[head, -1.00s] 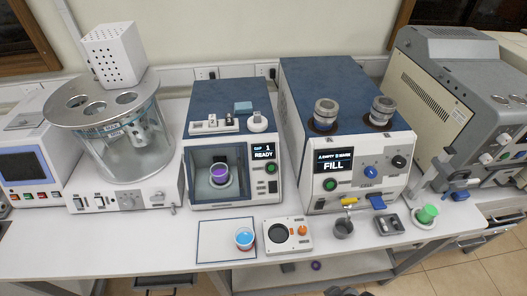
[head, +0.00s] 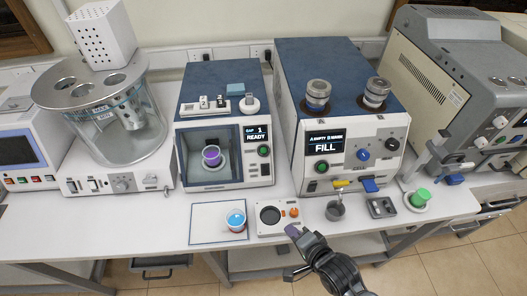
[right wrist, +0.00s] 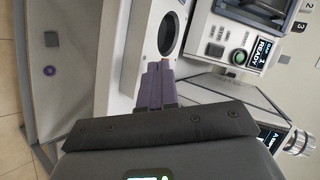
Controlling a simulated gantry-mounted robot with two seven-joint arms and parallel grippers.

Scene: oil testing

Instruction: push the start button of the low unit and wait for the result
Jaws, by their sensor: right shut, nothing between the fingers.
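The low unit (head: 223,102) has a blue top and a display (head: 256,133) reading "GAP 1 READY". Its green start button (head: 264,151) sits below the display and also shows in the right wrist view (right wrist: 215,51). A cup with purple contents (head: 212,158) stands in its open-looking chamber. My right gripper (head: 292,231) is shut and empty, in front of the unit, low and right of the button, over the bench's front edge. In the right wrist view its purple fingertips (right wrist: 160,68) are together, apart from the button. My left gripper is not in view.
A taller unit (head: 343,95) reading "FILL" stands right of the low unit. A glass bath (head: 120,130) stands left.

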